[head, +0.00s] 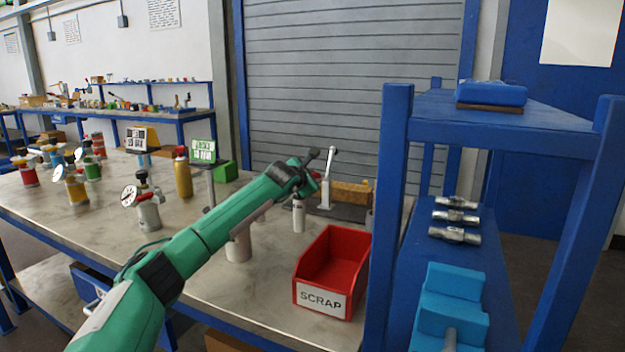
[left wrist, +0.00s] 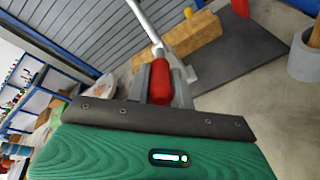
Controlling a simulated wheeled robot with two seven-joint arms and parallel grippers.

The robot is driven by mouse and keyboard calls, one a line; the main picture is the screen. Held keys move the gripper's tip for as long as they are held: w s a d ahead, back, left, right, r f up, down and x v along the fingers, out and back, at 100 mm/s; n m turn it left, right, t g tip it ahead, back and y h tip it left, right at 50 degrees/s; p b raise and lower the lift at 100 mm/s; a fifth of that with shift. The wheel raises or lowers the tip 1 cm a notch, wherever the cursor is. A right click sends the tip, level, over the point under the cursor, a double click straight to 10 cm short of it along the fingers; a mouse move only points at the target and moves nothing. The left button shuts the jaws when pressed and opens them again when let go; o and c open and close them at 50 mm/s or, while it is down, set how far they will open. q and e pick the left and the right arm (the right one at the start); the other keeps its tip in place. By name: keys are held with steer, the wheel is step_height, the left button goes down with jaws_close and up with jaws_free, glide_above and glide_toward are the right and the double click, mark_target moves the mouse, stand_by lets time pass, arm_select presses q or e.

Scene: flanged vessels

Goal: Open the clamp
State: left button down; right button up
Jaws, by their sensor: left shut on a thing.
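The clamp (head: 325,192) stands on a dark base plate (head: 345,213) on the workbench, with a pale metal part rising upright in the head view. In the left wrist view its bare metal rod (left wrist: 144,22) leads down to a red handle grip (left wrist: 160,82). My left gripper (head: 317,172) reaches in from the left at the clamp. In the left wrist view its fingers (left wrist: 161,80) are shut on the red grip. The gripper hides part of the clamp in the head view. My right gripper is in neither view.
A wooden block (head: 351,193) lies by the clamp. A red SCRAP bin (head: 302,292) stands at the bench's front edge. A blue shelf unit (head: 394,180) rises to the right. Gauge-topped vessels (head: 148,212) stand at left. Bare bench (head: 225,295) lies in front.

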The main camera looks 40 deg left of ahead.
arm_select(q)
steer(key=c, duration=1.2)
jaws_free()
steer(key=shift+s+d+r, duration=0.1)
steer(key=shift+s+r, duration=0.05)
steer(key=shift+s, duration=0.5)
steer(key=v, duration=1.2)
steer(key=shift+s, duration=0.2)
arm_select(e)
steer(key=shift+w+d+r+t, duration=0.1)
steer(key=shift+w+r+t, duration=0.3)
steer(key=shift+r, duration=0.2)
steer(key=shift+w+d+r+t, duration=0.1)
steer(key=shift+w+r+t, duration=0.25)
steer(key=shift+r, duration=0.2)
arm_select(q)
steer(key=shift+d, duration=0.1)
